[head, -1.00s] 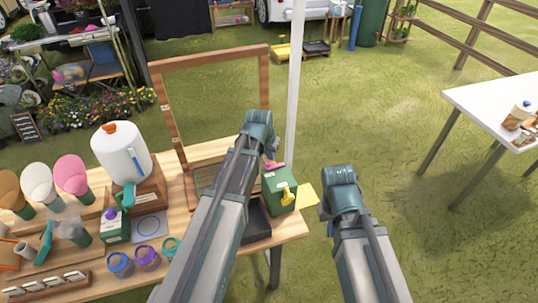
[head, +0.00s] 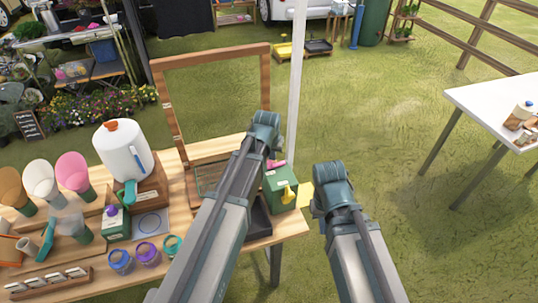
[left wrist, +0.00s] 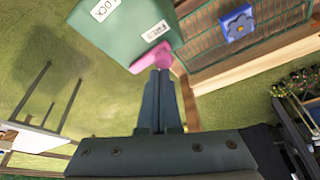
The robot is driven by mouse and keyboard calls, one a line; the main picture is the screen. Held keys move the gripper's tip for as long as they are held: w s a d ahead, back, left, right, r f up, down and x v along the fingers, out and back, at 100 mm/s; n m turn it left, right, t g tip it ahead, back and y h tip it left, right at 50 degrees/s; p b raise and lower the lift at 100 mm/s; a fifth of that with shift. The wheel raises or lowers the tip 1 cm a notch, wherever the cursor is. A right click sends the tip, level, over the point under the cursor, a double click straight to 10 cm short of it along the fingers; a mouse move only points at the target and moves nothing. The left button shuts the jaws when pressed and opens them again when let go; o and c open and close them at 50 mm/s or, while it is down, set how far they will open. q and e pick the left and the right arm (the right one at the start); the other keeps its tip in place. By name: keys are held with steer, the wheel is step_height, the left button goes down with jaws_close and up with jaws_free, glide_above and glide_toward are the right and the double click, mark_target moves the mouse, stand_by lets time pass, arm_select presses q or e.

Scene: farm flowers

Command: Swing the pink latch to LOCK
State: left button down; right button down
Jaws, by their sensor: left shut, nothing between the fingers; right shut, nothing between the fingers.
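The pink latch (head: 277,163) sits at the top edge of the green box (head: 281,188) at the table's right end, partly hidden by my left arm. In the left wrist view the pink latch (left wrist: 148,60) lies tilted along the edge of the green box (left wrist: 100,40). A LOCK label (left wrist: 108,8) is at the upper left, and a second label (left wrist: 157,30), too small to read, is beside the latch. My left gripper (left wrist: 157,72) is shut and empty, its tips at the latch, touching or nearly so. My right gripper is hidden; only its arm shows.
A yellow handle (head: 289,194) projects from the box front, near a yellow sheet (head: 305,195). A wooden frame (head: 212,50) stands behind. A white pole (head: 297,80) rises close by. A white jug (head: 122,148) and several cups are left. Grass right of the table is open.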

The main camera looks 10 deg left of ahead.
mark_target(276, 166)
arm_select(q)
steer(key=shift+s+d+n+y, duration=0.25)
steer(key=shift+s+n+y, duration=0.1)
steer(key=shift+n, duration=0.55)
steer(key=n, duration=0.2)
steer(key=s+d+n+y, duration=0.1)
steer(key=n, duration=0.1)
steer(key=shift+d+n+g+y, duration=0.2)
steer(key=shift+n+g+y, duration=0.1)
steer(key=shift+n, duration=0.1)
steer(key=shift+s+d, duration=0.1)
steer(key=shift+d, duration=0.05)
steer(key=shift+s+d, duration=0.1)
steer(key=shift+d, duration=0.15)
steer(key=shift+w+a, duration=0.2)
steer(key=shift+w, duration=0.65)
